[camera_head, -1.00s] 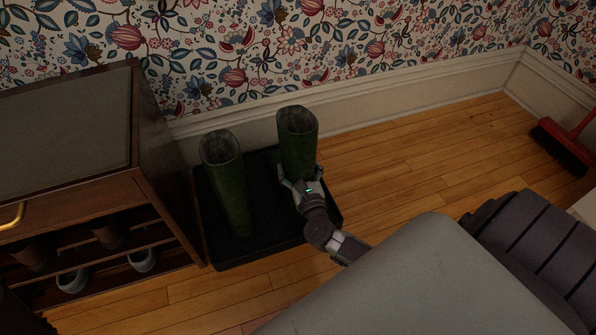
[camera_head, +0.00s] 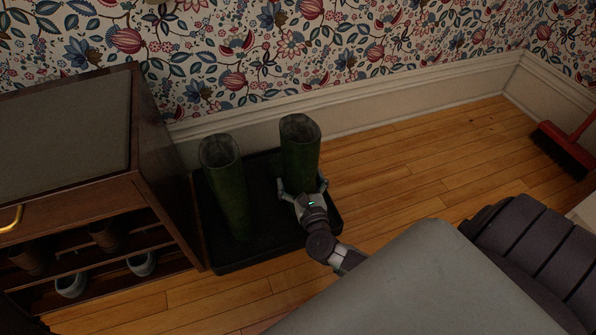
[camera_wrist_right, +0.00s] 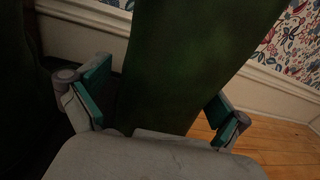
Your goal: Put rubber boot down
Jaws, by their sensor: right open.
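Two tall green rubber boots stand upright on a black boot tray (camera_head: 262,250). The left boot (camera_head: 228,190) stands apart from my gripper. The right boot (camera_head: 300,150) stands at the tray's right half. My right gripper (camera_head: 303,190) is around the lower part of the right boot, with its fingers spread on either side. In the right wrist view the boot (camera_wrist_right: 190,65) fills the middle, between the open teal finger pads, with gaps beside it. The boot's foot is hidden behind the gripper. My left gripper is not in view.
A dark wooden shoe bench (camera_head: 150,150) with shoes on its shelves stands close left of the tray. The wallpapered wall and white baseboard (camera_head: 400,105) run behind. The wooden floor between is clear.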

